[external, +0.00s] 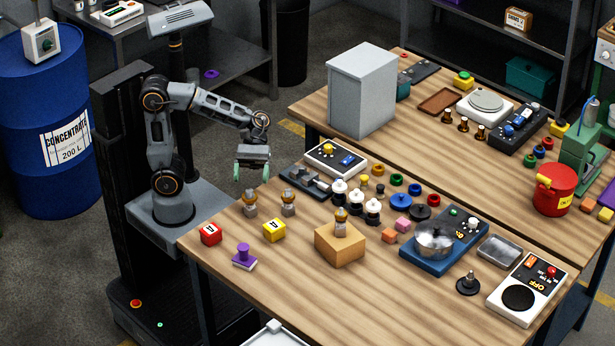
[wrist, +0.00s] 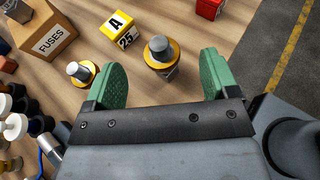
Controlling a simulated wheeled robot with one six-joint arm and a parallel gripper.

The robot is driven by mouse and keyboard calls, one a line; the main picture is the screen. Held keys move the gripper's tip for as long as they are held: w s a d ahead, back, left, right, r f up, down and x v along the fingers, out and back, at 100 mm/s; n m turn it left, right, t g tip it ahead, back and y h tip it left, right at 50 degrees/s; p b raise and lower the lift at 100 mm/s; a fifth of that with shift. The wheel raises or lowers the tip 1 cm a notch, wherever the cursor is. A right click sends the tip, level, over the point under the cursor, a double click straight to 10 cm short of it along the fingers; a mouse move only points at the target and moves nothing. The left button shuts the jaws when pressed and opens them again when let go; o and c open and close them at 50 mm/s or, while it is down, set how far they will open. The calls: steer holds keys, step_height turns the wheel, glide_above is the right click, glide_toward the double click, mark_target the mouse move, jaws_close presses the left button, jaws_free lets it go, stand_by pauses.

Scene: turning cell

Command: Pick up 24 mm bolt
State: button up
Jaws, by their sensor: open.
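My gripper (external: 252,172) is open and empty above the table's left back edge. In the wrist view its green fingers (wrist: 162,78) are spread apart. A grey-headed bolt with a yellow collar (wrist: 159,48) shows between and beyond them; it matches the left bolt (external: 250,204) on the table. A smaller-looking similar bolt (wrist: 80,72) shows left of the left finger; it matches the right one (external: 288,204). A third bolt (external: 341,219) stands on the wooden box (external: 340,247), labelled FUSES in the wrist view (wrist: 47,40). No size mark is readable on any bolt.
A red cube (external: 210,234), a yellow cube (external: 274,230) and a purple stamp (external: 244,256) lie in front of the bolts. A dark tray (external: 307,182) and black-and-white knobs (external: 339,193) are to the right. The table's front left is mostly clear.

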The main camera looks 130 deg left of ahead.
mark_target(249, 196)
steer(key=shift+b+x, duration=0.5)
steer(key=shift+x, duration=3.2)
steer(key=shift+a+f, duration=0.1)
steer(key=shift+f, duration=0.05)
